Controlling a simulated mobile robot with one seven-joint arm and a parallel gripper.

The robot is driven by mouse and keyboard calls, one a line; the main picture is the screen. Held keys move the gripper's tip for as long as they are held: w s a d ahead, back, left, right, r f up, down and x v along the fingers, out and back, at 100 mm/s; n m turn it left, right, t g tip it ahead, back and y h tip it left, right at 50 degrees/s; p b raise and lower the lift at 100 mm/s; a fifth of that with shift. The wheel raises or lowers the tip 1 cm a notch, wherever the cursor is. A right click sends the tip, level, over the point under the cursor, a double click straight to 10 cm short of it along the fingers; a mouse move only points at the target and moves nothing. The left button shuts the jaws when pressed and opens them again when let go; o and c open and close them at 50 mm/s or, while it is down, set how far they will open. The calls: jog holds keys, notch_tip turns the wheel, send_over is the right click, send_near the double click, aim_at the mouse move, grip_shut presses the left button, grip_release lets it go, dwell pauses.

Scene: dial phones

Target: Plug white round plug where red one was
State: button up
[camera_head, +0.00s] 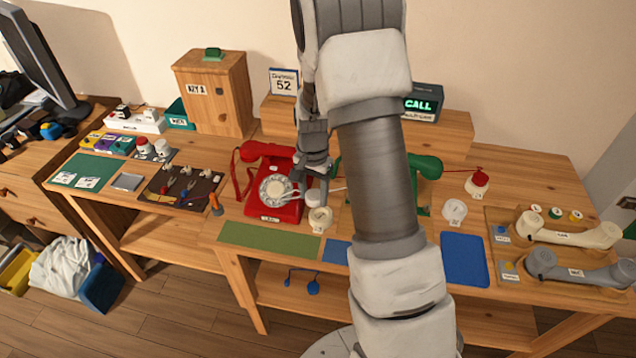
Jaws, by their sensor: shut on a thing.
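My gripper (316,176) is over the table, just right of the red dial phone (270,188), pointing down. It is shut on what looks like the white round plug (314,198), a small pale piece below the fingers. Just in front of it is a round cream socket (320,219); I cannot tell whether the plug touches it. A red round plug (478,182) with a red cord sits on a white base right of the green phone (425,168). Another round white socket (454,211) stands in front of it. My arm hides most of the green phone.
A board at the right holds a cream handset (568,235) and a grey handset (580,270). A lit CALL sign (421,103) stands on a rear wooden shelf. A green mat (268,239) and blue mat (464,259) lie bare at the front edge.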

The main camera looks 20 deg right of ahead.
jog(key=d+m, duration=0.2)
jog(key=shift+w+d+r+m, duration=0.1)
jog(key=shift+w+m, duration=0.2)
jog(key=shift+f+b, duration=1.7)
jog(key=shift+f, duration=1.1)
jog(key=shift+f+b, duration=0.6)
jog(key=shift+f, duration=0.1)
jog(key=o, duration=1.3)
jog(key=shift+c, duration=0.2)
jog(key=shift+r, duration=0.1)
notch_tip(320, 180, up, 17)
jog(key=p, duration=0.2)
jog(key=shift+r, duration=0.15)
